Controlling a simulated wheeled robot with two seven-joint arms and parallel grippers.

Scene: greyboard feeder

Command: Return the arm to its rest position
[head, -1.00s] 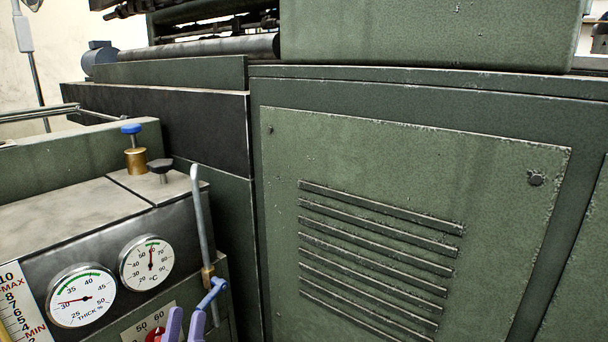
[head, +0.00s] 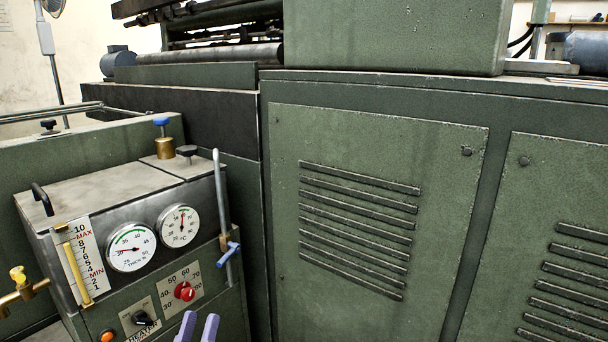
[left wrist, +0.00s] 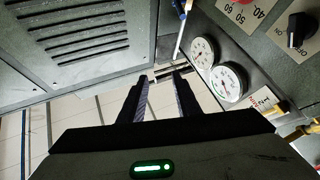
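My left gripper (head: 198,328) shows at the bottom edge of the head view as two pale purple fingertips with a small gap between them. In the left wrist view the left gripper (left wrist: 162,88) has its two dark fingers apart, with nothing held between them. In the head view the fingertips are in front of the lower part of the feeder's control panel (head: 217,295). The rest of my left arm is out of the head view. My right gripper shows in neither view.
The control box carries two round gauges (head: 131,250), a red knob (head: 184,291), a black knob (head: 140,317) and a blue-handled lever (head: 229,251). A brass valve (head: 22,284) sticks out at left. A large green louvred cabinet (head: 375,190) stands at right. Tiled floor (left wrist: 98,118) shows in the wrist view.

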